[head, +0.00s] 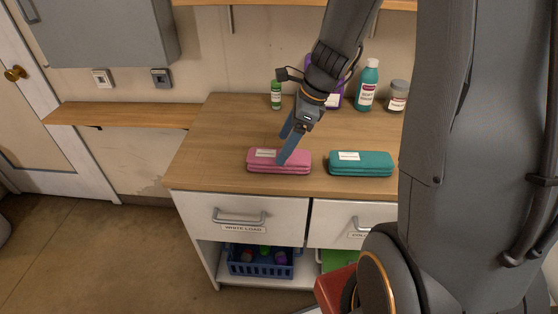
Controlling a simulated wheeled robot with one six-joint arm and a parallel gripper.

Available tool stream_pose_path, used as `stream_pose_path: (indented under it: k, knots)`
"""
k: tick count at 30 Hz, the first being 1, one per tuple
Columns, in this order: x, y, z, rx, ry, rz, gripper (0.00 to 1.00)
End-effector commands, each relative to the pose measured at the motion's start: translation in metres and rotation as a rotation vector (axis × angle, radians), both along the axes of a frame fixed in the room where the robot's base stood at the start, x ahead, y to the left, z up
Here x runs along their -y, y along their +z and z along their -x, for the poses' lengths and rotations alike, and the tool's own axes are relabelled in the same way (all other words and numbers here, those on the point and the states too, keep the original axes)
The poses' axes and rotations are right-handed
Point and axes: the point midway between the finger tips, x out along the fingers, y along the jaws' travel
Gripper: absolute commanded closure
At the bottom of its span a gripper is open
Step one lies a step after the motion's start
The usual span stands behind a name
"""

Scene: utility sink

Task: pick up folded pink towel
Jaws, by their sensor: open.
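The folded pink towel (263,167) lies flat near the front edge of the wooden counter, with a white label on its top. My gripper (283,159) points down at the towel's top, right of the label, and is open. Its blue-grey fingers overlap the towel in the picture; I cannot tell whether they touch it. The fingers hide a small part of the towel's back edge and top.
A folded teal towel (361,170) lies just right of the pink one. A green bottle (276,95), a teal bottle (367,86) and a jar (398,96) stand at the back. The counter (213,150) is clear on the left.

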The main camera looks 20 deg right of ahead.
Motion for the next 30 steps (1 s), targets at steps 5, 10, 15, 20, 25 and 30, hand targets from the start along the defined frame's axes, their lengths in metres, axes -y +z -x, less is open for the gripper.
stream_pose_path:
  k: [5, 10, 15, 20, 25, 30]
  knots:
    - [-0.006, -0.02, 0.001, -0.004, 0.003, -0.001, 0.25]
    - [-0.013, -0.041, -0.002, -0.002, 0.004, 0.001, 0.25]
    - [-0.016, -0.048, -0.003, -0.001, 0.003, 0.002, 0.25]
    - [-0.016, -0.048, -0.003, 0.001, 0.004, 0.002, 0.25]
    - [-0.016, -0.048, -0.003, 0.001, 0.004, 0.002, 0.49]
    - [-0.016, -0.048, -0.003, 0.001, 0.004, 0.002, 0.72]
